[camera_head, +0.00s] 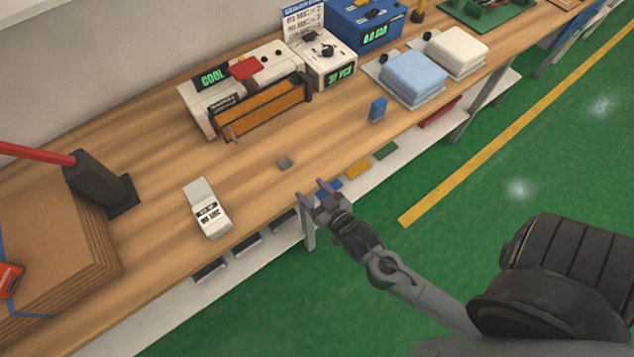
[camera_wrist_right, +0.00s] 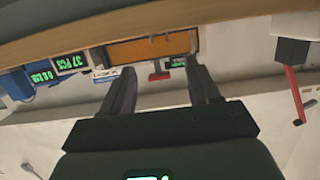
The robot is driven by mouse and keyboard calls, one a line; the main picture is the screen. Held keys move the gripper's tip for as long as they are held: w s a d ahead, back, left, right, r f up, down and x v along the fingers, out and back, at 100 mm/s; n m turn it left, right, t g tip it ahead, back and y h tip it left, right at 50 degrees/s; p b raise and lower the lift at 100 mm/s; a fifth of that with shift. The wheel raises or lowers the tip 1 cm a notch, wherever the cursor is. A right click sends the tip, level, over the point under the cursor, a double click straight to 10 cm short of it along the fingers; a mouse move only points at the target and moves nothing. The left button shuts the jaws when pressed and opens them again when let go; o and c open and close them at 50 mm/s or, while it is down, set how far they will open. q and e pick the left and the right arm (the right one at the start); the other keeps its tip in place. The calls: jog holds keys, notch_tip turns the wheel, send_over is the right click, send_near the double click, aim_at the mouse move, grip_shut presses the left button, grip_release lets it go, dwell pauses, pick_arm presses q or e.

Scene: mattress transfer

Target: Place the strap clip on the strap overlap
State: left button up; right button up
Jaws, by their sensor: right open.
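A blue strap (camera_head: 30,316) runs over the brown layered stack (camera_head: 60,235) at the far left; the strap overlap itself cannot be made out clearly. My right gripper (camera_head: 313,192) is open and empty by the bench's front edge, just to the right of and nearer than the clip, not touching it. Its two spread fingers (camera_wrist_right: 161,80) also show in the right wrist view, with nothing between them. My left gripper is out of view.
A red tool (camera_head: 9,281) sits on the stack, beside a dark post (camera_head: 98,180) with a red bar. A white labelled device (camera_head: 208,210) lies left of the clip. A sealer-like machine (camera_head: 240,88) and folded cloths (camera_head: 414,75) stand farther back. Bench around the clip is clear.

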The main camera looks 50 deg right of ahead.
jog(key=s+a+n+g+y, duration=0.2)
jog(key=s+a+g+y, duration=0.1)
jog(key=s+a+g, duration=0.2)
jog(key=shift+s+f+n+g, duration=0.2)
jog(key=shift+s+n+g, duration=0.3)
jog(key=shift+g, duration=0.7)
jog(key=s+g, duration=0.1)
jog(key=s, duration=0.1)
jog(key=s+r+g, duration=0.1)
jog(key=s, duration=0.1)
jog(key=s+n+g, duration=0.1)
jog(key=s, duration=0.1)
jog(key=shift+s+a+r+g, duration=0.2)
jog(key=shift+s+a+g, duration=0.1)
jog(key=shift+s+g, duration=0.1)
jog(key=shift+c, duration=1.3)
jog(key=shift+s+r, duration=0.1)
jog(key=shift+s, duration=0.35)
jog(key=shift+c, duration=1.2)
